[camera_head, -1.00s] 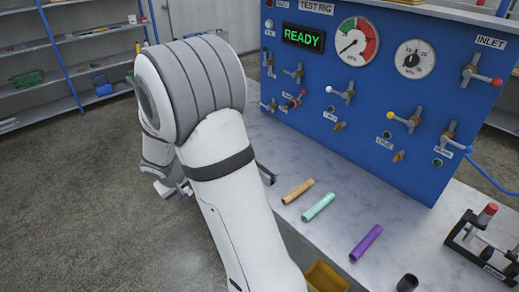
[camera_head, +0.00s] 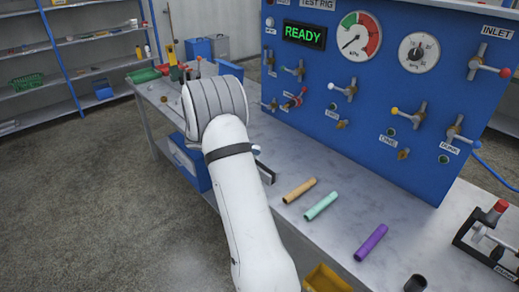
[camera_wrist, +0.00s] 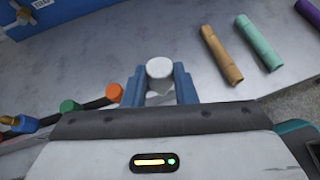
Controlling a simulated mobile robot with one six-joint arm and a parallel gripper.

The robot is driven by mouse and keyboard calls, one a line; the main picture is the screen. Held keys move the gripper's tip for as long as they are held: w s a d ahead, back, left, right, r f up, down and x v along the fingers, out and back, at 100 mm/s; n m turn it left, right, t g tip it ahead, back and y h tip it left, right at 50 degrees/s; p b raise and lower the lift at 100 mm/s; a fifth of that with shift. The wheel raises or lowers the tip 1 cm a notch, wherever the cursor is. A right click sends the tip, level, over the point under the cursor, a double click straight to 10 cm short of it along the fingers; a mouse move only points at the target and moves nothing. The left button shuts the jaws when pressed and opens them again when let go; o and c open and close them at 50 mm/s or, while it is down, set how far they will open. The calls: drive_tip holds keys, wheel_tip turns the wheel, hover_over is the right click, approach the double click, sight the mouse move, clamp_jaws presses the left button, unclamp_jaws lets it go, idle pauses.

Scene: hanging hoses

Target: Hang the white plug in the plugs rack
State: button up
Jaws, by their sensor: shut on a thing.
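The white plug (camera_wrist: 159,69) shows in the wrist view, its round end up between the two blue fingers of my gripper (camera_wrist: 160,88). The fingers are closed on it, above the grey bench top. In the wrist view, a dark rail (camera_wrist: 45,133) to the left of my gripper carries an orange plug (camera_wrist: 114,92) and a green plug (camera_wrist: 71,105); it looks like the plugs rack. The white plug is beside this rail, apart from the orange plug. In the head view my arm hides the gripper and most of the rack.
Tan (camera_head: 299,190), mint (camera_head: 321,206) and purple (camera_head: 371,242) tubes lie on the bench (camera_head: 330,245). The blue test panel (camera_head: 340,130) stands behind it. A yellow bin (camera_head: 325,279) is at the front edge. A dark cup (camera_head: 415,283) stands at right.

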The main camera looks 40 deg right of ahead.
drive_tip(key=shift+n+h, duration=0.4)
drive_tip(key=shift+h, duration=0.4)
drive_tip(key=d, duration=0.4)
drive_tip(key=shift+s+d+r, duration=0.2)
drive_tip(key=shift+s+r, duration=0.05)
drive_tip(key=shift+s, duration=0.05)
drive_tip(key=shift+f+b, duration=2.05)
drive_tip(key=shift+f, duration=0.85)
drive_tip(key=shift+f+b, duration=1.3)
drive_tip(key=shift+f, duration=0.6)
drive_tip(key=o, duration=1)
drive_tip(key=shift+o, duration=0.2)
drive_tip(key=shift+a+r, duration=0.1)
drive_tip(key=v, duration=0.7)
drive_tip(key=shift+a, duration=0.3)
drive_tip(key=shift+w+r, duration=0.1)
